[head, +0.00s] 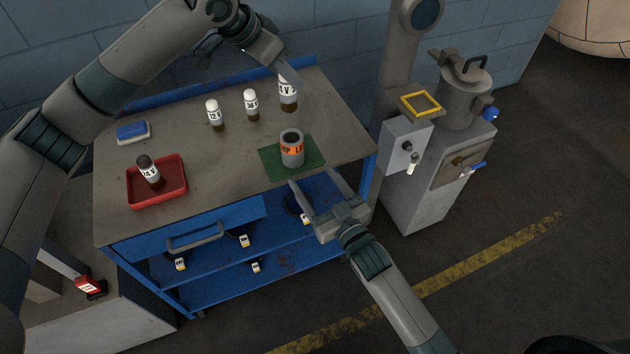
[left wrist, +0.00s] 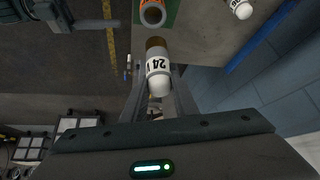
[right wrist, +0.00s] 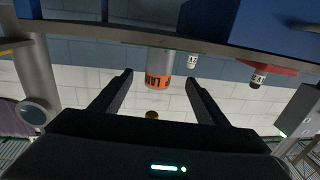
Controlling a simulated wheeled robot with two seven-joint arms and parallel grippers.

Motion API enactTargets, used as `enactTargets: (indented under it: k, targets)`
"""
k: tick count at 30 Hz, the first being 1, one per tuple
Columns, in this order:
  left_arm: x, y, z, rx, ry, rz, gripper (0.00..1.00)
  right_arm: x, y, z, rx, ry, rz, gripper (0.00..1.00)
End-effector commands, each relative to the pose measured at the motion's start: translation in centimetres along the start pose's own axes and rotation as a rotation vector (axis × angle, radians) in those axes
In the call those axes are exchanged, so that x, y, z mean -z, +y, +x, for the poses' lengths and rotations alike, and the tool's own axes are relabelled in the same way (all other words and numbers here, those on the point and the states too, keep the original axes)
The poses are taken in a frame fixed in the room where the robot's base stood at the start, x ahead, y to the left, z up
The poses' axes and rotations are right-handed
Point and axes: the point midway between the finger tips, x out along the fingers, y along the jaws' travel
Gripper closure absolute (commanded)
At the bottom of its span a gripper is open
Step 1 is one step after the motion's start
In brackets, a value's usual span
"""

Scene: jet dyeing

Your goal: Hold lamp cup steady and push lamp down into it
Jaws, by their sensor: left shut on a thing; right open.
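The grey lamp cup (head: 292,150) with an orange band stands upright on a green mat (head: 290,170) on the bench, its mouth open. My left gripper (head: 292,79) is shut on the lamp (head: 288,98), which has a white cap, a "24 V" label and a brown end. In the left wrist view the lamp's brown end (left wrist: 155,45) points toward the cup (left wrist: 153,13), apart from it.
Two white-capped bottles (head: 214,115) (head: 252,105) stand behind left of the cup. A red tray (head: 157,195) with a dark-capped bottle (head: 148,170) and a blue sponge-like block (head: 131,131) are on the left. A grey machine (head: 440,150) stands right of the bench.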

Motion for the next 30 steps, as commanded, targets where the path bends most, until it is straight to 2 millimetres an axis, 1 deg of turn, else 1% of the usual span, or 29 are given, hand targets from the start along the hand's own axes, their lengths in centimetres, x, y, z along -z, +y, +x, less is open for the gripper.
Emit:
enactTargets:
  k: [5,11,17,24,30]
  targets:
    - [0.0,0.0,0.0,0.0,0.0,0.0,0.96,0.0,0.0,0.1,0.0,-0.001,0.0,0.32]
    - [0.0,0.0,0.0,0.0,0.0,0.0,0.96,0.0,0.0,1.2,-0.001,0.0,0.0,0.32]
    - [0.0,0.0,0.0,0.0,0.0,0.0,0.96,0.0,0.0,3.6,0.0,0.0,-0.001,0.32]
    - [0.0,0.0,0.0,0.0,0.0,0.0,0.96,0.0,0.0,7.4,-0.001,0.0,0.0,0.32]
    - [0.0,0.0,0.0,0.0,0.0,0.0,0.96,-0.1,0.0,10.2,-0.001,-0.002,0.0,0.32]
